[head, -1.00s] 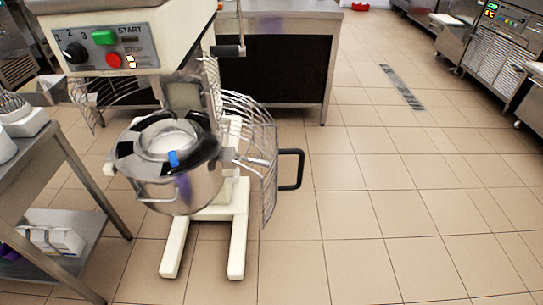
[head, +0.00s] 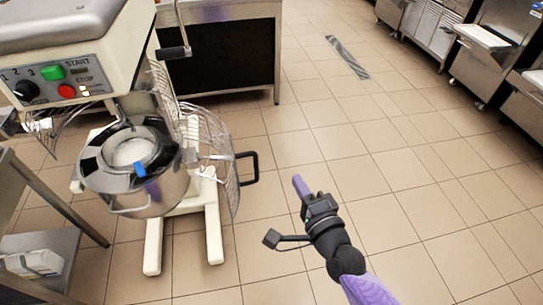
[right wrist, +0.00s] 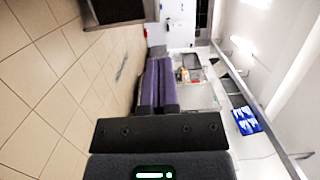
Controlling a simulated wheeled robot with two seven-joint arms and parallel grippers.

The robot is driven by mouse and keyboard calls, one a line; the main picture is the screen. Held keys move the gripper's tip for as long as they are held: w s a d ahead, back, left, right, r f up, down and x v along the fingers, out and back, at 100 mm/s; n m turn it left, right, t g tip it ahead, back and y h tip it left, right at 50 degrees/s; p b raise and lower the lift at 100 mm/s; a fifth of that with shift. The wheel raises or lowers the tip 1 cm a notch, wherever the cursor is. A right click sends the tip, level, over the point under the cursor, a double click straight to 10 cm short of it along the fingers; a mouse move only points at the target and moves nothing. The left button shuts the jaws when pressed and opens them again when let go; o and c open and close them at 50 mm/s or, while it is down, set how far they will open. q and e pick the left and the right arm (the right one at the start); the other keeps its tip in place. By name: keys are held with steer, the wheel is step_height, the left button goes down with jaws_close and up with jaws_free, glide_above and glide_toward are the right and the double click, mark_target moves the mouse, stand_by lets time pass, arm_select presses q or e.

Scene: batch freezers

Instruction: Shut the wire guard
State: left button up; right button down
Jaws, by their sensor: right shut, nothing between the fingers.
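The wire guard (head: 222,150) stands swung open at the right side of the mixer (head: 100,55). Its curved wires stick out to the right, and its black loop handle (head: 247,168) is at its outer edge. The steel bowl (head: 145,190) is below the mixer head, with a dark rim and a blue part on top. My right gripper (head: 300,185) is to the right of the handle, apart from it, over the floor. Its purple fingers are together and empty, and they also show in the right wrist view (right wrist: 158,85). My left gripper is out of view.
A steel side table (head: 50,245) with a lower shelf stands at the left. A counter with a dark front (head: 222,55) is behind the mixer. Steel equipment (head: 490,55) lines the far right.

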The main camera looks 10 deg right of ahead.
steer(key=w+a+b, duration=0.2)
steer(key=w, duration=0.8)
steer(key=s+a, duration=0.1)
steer(key=s+a+p, duration=0.1)
steer(key=a, duration=0.1)
steer(key=shift+s+a+f, duration=0.15)
steer(key=shift+s, duration=0.05)
